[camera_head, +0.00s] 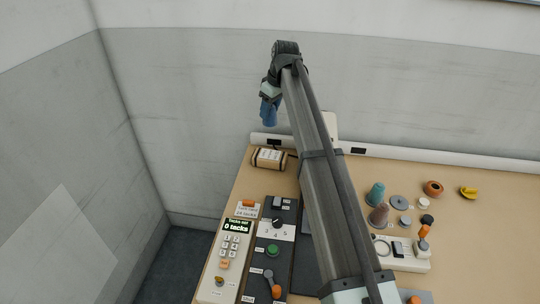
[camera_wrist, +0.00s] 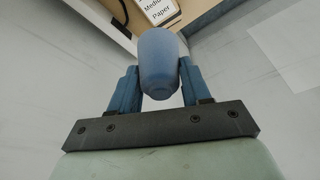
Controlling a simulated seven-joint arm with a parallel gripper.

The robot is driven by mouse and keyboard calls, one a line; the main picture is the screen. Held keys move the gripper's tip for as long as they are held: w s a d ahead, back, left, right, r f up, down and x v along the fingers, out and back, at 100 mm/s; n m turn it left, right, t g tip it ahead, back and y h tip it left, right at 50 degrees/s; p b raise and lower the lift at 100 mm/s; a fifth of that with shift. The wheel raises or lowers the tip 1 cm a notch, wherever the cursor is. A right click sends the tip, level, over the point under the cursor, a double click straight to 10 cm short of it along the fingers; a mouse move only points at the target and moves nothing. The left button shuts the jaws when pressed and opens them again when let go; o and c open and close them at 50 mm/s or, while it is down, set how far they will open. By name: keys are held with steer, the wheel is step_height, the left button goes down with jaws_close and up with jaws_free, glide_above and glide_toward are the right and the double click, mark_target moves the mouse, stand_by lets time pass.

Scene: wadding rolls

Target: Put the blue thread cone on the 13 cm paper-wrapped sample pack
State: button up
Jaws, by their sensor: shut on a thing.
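My gripper (camera_wrist: 158,78) is shut on the blue thread cone (camera_wrist: 158,52), which sits between its two blue fingers. In the head view, my gripper (camera_head: 269,108) is up in the air at the far left end of the table, above and slightly behind the sample pack. The cone can hardly be told from the blue fingers there. The paper-wrapped sample pack (camera_head: 268,158) is a brown block with dark bands and a white label, lying near the back left table edge. In the wrist view, a white label (camera_wrist: 158,9) reading "Medium Paper" shows beyond the cone.
A keypad counter (camera_head: 226,262) and a dark control panel (camera_head: 270,250) stand in front of the pack. My arm hides the table's middle.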

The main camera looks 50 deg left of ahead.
mark_target(276, 123)
step_height(276, 123, down, 14)
steer(key=shift+r, duration=0.1)
stand_by(0.6)
steer(key=o, duration=1.1)
steer(key=v, duration=1.2)
